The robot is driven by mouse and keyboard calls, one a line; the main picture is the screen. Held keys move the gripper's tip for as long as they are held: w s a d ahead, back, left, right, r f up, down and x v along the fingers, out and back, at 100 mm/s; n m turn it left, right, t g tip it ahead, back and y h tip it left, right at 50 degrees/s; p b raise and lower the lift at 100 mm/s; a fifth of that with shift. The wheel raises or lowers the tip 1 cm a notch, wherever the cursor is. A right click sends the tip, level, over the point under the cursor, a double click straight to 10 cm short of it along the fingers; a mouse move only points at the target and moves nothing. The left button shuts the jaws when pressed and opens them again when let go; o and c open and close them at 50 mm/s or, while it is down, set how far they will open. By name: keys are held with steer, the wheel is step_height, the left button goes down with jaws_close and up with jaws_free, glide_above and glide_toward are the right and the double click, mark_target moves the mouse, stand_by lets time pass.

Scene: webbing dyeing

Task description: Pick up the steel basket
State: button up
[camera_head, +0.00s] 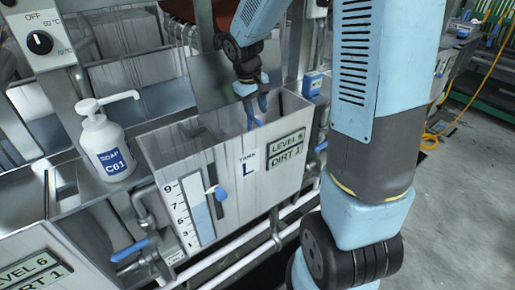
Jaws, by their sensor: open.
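My gripper (255,115) reaches down at the top opening of the grey steel tank marked L (226,167). Its blue fingers are open and point downward, with the tips at or just inside the rim. I cannot make out a steel basket. The inside of the tank is mostly hidden by its front wall and my gripper, so I cannot tell whether anything lies between the fingers.
A white soap bottle (107,146) with a pump stands left of the tank. A dial panel (40,40) is at the upper left. Pipes (232,262) and blue-handled valves run below. Open grey floor (460,200) lies right, with a yellow hose (437,128).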

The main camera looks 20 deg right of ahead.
mark_target(257, 120)
steer(key=shift+w+d+f, duration=0.15)
steer(key=shift+f, duration=1.25)
steer(key=shift+w+d+f, duration=0.15)
steer(key=shift+f, duration=1.2)
jaws_close()
